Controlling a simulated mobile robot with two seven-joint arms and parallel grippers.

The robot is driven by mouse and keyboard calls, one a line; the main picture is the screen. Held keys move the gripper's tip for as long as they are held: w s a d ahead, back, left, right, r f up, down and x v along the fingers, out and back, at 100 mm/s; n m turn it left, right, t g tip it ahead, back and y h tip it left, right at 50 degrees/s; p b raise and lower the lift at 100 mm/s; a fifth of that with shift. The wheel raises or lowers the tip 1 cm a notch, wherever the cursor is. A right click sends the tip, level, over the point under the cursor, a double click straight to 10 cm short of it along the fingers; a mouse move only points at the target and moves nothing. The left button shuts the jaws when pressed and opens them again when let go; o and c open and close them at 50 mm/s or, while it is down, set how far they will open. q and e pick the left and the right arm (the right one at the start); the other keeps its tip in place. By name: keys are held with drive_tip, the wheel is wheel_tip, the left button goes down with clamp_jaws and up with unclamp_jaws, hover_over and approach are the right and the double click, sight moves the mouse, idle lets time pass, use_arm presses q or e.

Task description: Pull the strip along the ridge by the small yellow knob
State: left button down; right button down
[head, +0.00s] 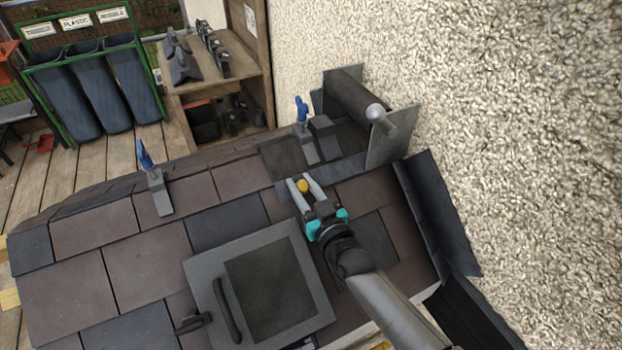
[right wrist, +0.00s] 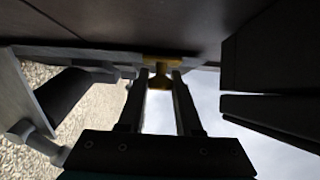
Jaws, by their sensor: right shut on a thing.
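The small yellow knob (head: 303,186) sits between the fingertips of my right gripper (head: 304,184), near the ridge of the tiled roof. In the right wrist view the knob (right wrist: 159,76) shows as a yellow stem and flange between the two fingers (right wrist: 158,82), which are shut on it. The grey strip (head: 342,170) lies along the ridge beside the knob, running right toward the wall. Part of the strip near the knob is hidden by the fingers. My left gripper is not in view.
Blue-handled tools (head: 147,158) (head: 302,112) stand on the ridge. Upright grey flashing (head: 392,137) and a rough wall (head: 530,150) bound the right side. A wooden shelf (head: 225,85) and bins (head: 95,92) stand behind.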

drive_tip(key=c, duration=0.6)
unclamp_jaws()
drive_tip(key=p+v, duration=0.1)
drive_tip(key=v, duration=1.4)
drive_tip(key=shift+s, duration=0.1)
